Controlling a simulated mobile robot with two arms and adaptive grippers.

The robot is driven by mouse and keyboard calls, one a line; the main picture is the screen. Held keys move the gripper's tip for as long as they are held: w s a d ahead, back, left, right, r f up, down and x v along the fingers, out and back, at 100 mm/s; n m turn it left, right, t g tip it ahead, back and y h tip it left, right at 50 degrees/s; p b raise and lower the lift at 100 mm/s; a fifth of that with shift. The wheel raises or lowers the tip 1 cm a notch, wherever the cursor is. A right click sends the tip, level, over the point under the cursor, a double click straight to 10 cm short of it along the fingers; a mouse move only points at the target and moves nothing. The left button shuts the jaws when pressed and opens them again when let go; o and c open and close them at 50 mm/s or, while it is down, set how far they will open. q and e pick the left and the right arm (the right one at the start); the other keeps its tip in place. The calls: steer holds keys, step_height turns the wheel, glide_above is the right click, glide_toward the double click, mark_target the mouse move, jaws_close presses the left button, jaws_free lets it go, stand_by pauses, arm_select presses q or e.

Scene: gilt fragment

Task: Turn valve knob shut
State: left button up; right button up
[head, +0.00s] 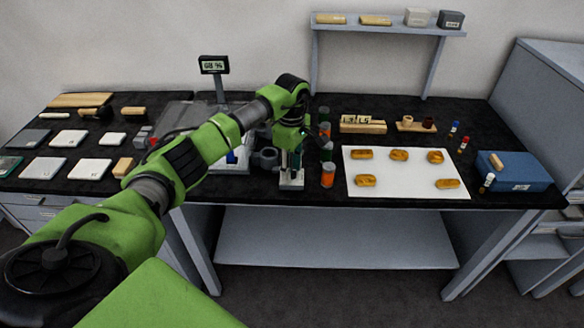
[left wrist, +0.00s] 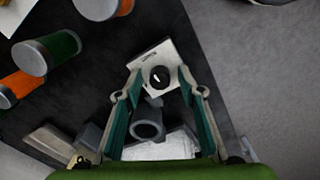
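The valve knob (left wrist: 158,77) is a round black dial with a white pointer mark. It sits on a small pale box (left wrist: 150,56) with dark lettering. In the head view this box (head: 291,184) stands at the table's front edge, and the knob cannot be made out there. My left gripper (head: 291,166) points down over the box from above. In the left wrist view its two teal-lined fingers (left wrist: 157,80) are apart, one on each side of the knob, with nothing visibly held. Whether the fingertips touch the knob cannot be told. My right gripper is in neither view.
Orange-and-green jars (head: 328,175) stand close to the right of the box. A grey cylinder (left wrist: 147,124) is beside the box. A white sheet (head: 405,185) with golden pieces lies further right. A scale display (head: 213,66) rises behind my arm.

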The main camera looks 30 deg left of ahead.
arm_select(q)
jaws_close()
steer(key=shift+n, duration=0.4)
steer(key=n+b, duration=0.1)
steer(key=n, duration=0.2)
steer(key=shift+n, duration=0.4)
steer(key=n, duration=0.4)
steer(key=shift+n, duration=0.3)
steer(key=n, duration=0.4)
steer(key=shift+w, duration=0.1)
steer(key=n, duration=0.4)
steer(key=shift+n, duration=0.5)
steer(key=shift+r, duration=0.1)
